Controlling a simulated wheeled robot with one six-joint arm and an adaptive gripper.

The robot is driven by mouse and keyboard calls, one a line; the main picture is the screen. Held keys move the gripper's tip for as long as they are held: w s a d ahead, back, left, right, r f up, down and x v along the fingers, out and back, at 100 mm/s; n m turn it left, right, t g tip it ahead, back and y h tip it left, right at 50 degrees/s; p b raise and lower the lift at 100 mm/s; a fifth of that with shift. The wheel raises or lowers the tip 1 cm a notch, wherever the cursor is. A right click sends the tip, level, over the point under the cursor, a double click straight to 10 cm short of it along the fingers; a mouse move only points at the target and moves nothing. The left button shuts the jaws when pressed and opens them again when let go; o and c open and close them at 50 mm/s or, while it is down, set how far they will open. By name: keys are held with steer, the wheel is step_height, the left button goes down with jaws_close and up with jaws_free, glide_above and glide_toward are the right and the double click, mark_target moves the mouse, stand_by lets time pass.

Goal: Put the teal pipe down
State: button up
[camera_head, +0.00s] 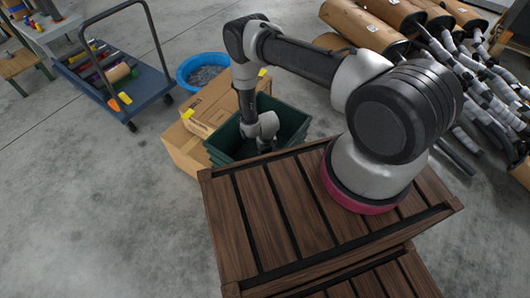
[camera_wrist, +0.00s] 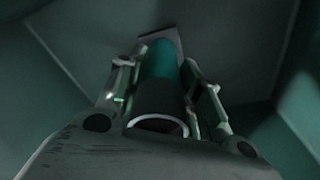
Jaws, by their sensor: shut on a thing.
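In the wrist view the teal pipe (camera_wrist: 161,75) lies lengthwise between the two fingers of my gripper (camera_wrist: 162,85), which is shut on it. The pipe's near end is open and dark, and its far end reaches a pale grey flat patch. Green walls surround it in that view. In the head view my arm reaches down into a dark green crate (camera_head: 292,117). My gripper and the pipe are hidden there by the arm and the crate's wall. I cannot tell whether the pipe touches the crate's bottom.
Cardboard boxes (camera_head: 207,105) stand left of the crate, and a blue tub (camera_head: 184,73) with grey contents is behind them. A blue cart (camera_head: 140,88) stands further left. Brown mufflers (camera_head: 365,24) and grey pipes lie at the right. The slatted wooden surface (camera_head: 260,215) is in front.

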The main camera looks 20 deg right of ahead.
steer(key=shift+f, duration=0.1)
steer(key=o, duration=1)
steer(key=shift+c, duration=0.2)
